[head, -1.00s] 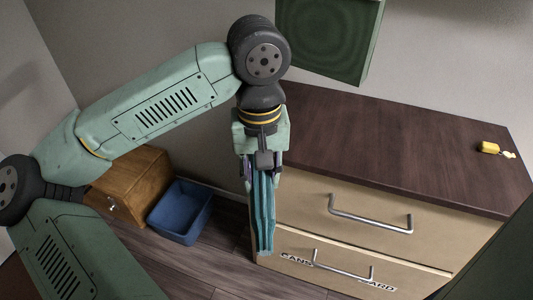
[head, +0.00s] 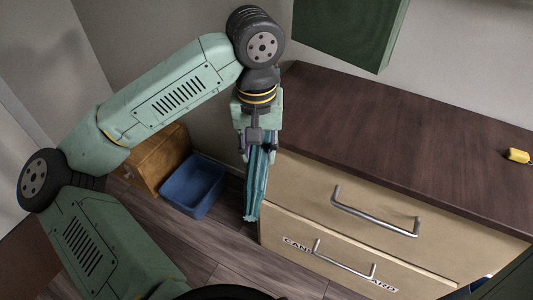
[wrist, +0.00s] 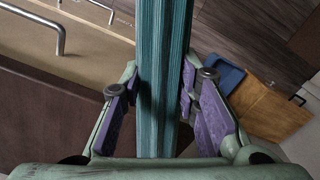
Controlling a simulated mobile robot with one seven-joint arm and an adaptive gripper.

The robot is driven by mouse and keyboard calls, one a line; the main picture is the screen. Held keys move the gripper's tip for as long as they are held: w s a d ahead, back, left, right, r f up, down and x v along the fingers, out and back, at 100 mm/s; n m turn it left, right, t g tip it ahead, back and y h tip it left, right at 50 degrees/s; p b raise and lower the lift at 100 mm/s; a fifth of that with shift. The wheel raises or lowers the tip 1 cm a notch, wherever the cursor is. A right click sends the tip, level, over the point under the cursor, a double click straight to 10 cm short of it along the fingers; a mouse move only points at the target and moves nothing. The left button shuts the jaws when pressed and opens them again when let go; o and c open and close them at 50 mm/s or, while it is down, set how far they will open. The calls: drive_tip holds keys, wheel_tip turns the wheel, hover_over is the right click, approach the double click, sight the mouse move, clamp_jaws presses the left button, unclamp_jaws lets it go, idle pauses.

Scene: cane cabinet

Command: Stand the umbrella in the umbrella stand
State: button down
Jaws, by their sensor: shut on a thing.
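The umbrella (head: 257,185) is teal, folded and long, and hangs nearly upright with its lower end leaning slightly left in the head view. My gripper (head: 258,148) is shut on its upper part. In the wrist view the umbrella (wrist: 165,60) runs between the purple finger pads of my gripper (wrist: 162,105). It hangs beside the left end of the drawer cabinet, in front of it in the picture; whether they touch I cannot tell. I see nothing that is clearly an umbrella stand; a blue open-topped bin (head: 178,203) stands on the floor left of the umbrella.
The cabinet (head: 390,145) has a dark top and pale drawers with metal handles (head: 375,214). A yellow object (head: 517,156) lies on top. A wooden box (head: 150,160) stands behind the bin. A dark green panel (head: 350,28) hangs above. Floor below the umbrella is clear.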

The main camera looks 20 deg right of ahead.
drive_tip(key=shift+a, duration=0.1)
drive_tip(key=c, duration=1.2)
unclamp_jaws()
wheel_tip(320, 180, up, 12)
drive_tip(key=shift+w+r+b, duration=0.1)
drive_tip(key=shift+b, duration=0.35)
